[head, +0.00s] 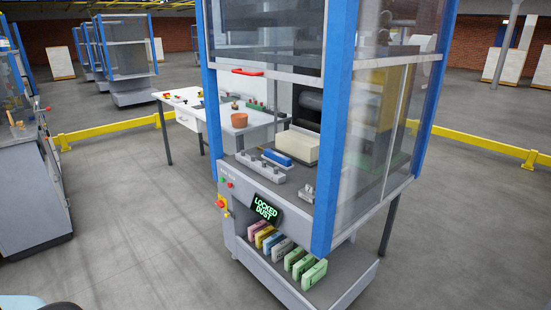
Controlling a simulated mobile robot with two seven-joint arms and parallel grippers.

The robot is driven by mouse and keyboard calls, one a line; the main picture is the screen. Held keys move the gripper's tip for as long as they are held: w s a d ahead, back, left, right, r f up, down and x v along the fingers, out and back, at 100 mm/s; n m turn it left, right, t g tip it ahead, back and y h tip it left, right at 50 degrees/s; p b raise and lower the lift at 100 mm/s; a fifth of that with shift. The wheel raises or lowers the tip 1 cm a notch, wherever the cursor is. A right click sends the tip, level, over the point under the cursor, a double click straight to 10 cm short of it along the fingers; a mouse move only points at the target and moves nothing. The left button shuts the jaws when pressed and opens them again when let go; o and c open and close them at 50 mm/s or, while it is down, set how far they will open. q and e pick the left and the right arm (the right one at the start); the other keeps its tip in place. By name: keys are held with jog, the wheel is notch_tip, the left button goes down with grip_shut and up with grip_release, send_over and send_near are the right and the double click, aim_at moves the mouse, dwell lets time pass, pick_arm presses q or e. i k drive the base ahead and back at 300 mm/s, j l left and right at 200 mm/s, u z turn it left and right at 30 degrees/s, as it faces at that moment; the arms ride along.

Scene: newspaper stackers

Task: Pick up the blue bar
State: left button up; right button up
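The blue bar (277,157) is small and lies inside the blue-framed machine (338,120), on its work deck. It sits just in front of a cream block (293,143) and behind a grey fixture with small knobs (260,167). I cannot tell whether it touches either one. Neither of my grippers shows in the head view.
A white table (193,112) stands behind. Grey floor (140,220) at left is clear.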

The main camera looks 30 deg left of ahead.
aim_at(284, 160)
jog(key=i+j, duration=0.15)
jog(key=j, duration=0.3)
jog(key=i+j+z, duration=0.1)
jog(key=j, duration=0.3)
jog(key=i+j+z, duration=0.1)
jog(key=j, duration=0.35)
jog(key=i+j, duration=0.2)
jog(key=j, duration=0.25)
jog(key=i+j+z, duration=0.1)
jog(key=j, duration=0.35)
jog(key=i+j, duration=0.15)
jog(key=j, duration=0.3)
jog(key=z, duration=0.05)
